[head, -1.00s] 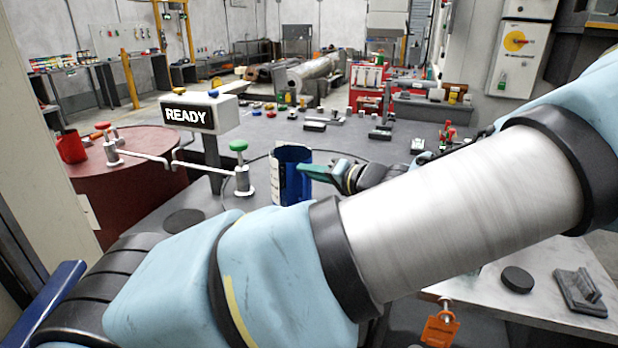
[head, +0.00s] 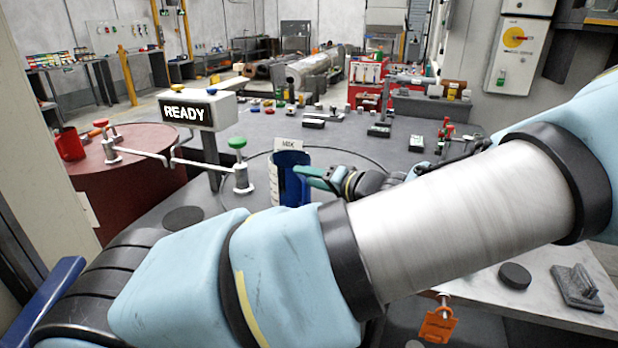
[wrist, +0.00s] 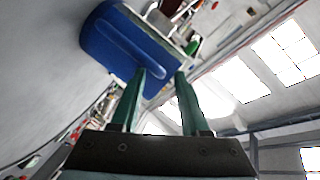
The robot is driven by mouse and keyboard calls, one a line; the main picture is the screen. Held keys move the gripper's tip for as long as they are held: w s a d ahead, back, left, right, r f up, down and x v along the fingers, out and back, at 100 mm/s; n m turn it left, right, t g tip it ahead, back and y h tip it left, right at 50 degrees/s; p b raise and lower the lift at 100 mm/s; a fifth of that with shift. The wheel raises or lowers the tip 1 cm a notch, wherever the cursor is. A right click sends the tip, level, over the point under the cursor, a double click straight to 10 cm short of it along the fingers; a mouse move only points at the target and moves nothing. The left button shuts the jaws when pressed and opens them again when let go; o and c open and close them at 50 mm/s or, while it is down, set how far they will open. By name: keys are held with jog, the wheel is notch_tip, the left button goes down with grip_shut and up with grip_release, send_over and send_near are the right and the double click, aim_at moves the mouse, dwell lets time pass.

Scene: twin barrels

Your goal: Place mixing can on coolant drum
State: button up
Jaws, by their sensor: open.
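The mixing can (head: 290,182) is a blue open can with a white marked side. In the head view it stands upright, inside a thin dark ring line on the grey surface. In the wrist view the blue can (wrist: 115,42) is just beyond the fingertips. My gripper (head: 316,176) has green fingers and is at the can's right side. In the wrist view my gripper (wrist: 160,75) is open, with a gap between the fingers. I cannot tell whether a finger touches the can. A dark red drum (head: 135,190) stands at the left. No readable label shows which drum is coolant.
A READY sign (head: 184,111) stands behind a pipe with a green-knobbed valve (head: 239,160), left of the can. A red mug (head: 69,144) and a red-knobbed valve (head: 106,138) are on the red drum. Several small parts lie farther back. My arm hides the near middle.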

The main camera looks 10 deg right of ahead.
jog(key=shift+r, duration=0.1)
jog(key=b+v, duration=0.3)
jog(key=v, duration=0.9)
jog(key=a+f+n+g+h, duration=0.1)
jog(key=a+f+g, duration=0.45)
jog(key=a, duration=0.25)
jog(key=a+f+n+g+h, duration=0.1)
jog(key=a+f+g, duration=0.45)
jog(key=a, duration=0.25)
jog(key=s+a+r+n+h, duration=0.1)
jog(key=a+r+h, duration=0.5)
jog(key=a+h, duration=0.1)
jog(key=shift+s+a+r, duration=0.15)
jog(key=shift+s+a, duration=0.1)
